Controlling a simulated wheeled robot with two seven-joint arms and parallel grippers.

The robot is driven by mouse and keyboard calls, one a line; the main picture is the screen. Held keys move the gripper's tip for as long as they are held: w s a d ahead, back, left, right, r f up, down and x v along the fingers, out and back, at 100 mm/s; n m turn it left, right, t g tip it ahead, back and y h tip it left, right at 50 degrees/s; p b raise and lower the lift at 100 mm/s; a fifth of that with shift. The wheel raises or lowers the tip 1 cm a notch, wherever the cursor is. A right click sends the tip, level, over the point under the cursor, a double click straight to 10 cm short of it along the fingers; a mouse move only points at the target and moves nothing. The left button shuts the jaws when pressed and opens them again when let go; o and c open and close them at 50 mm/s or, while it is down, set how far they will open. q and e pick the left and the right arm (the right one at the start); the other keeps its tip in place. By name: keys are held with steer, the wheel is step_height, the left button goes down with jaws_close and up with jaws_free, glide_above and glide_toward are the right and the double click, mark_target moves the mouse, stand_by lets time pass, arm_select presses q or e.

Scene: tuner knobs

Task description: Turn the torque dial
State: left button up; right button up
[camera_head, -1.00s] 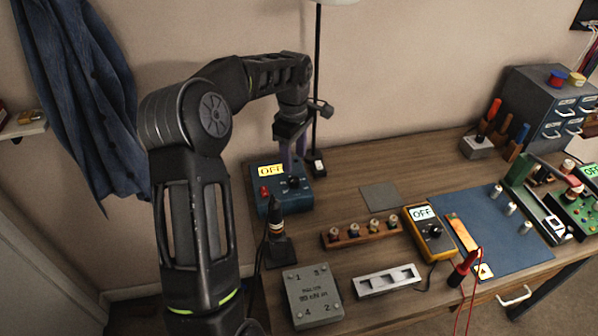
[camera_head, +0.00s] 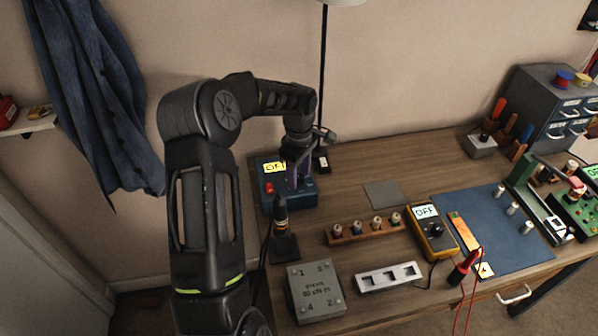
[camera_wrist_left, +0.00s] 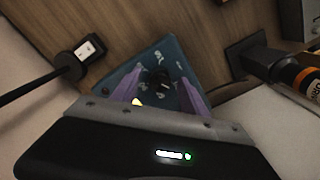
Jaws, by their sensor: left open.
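My left gripper (camera_head: 299,184) reaches down over the box and hides the knob in the head view. In the left wrist view, the open purple fingers (camera_wrist_left: 158,92) stand on either side of the knob; I cannot tell whether they touch it. My right gripper is not in view.
A black and orange tool (camera_head: 281,215) stands in a holder just in front of the box. A lamp pole (camera_head: 323,80) rises behind. A grey numbered block (camera_head: 315,290), a knob rack (camera_head: 366,230) and a yellow meter (camera_head: 431,234) lie to the right.

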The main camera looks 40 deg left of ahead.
arm_select(q)
jaws_close()
stand_by(0.5)
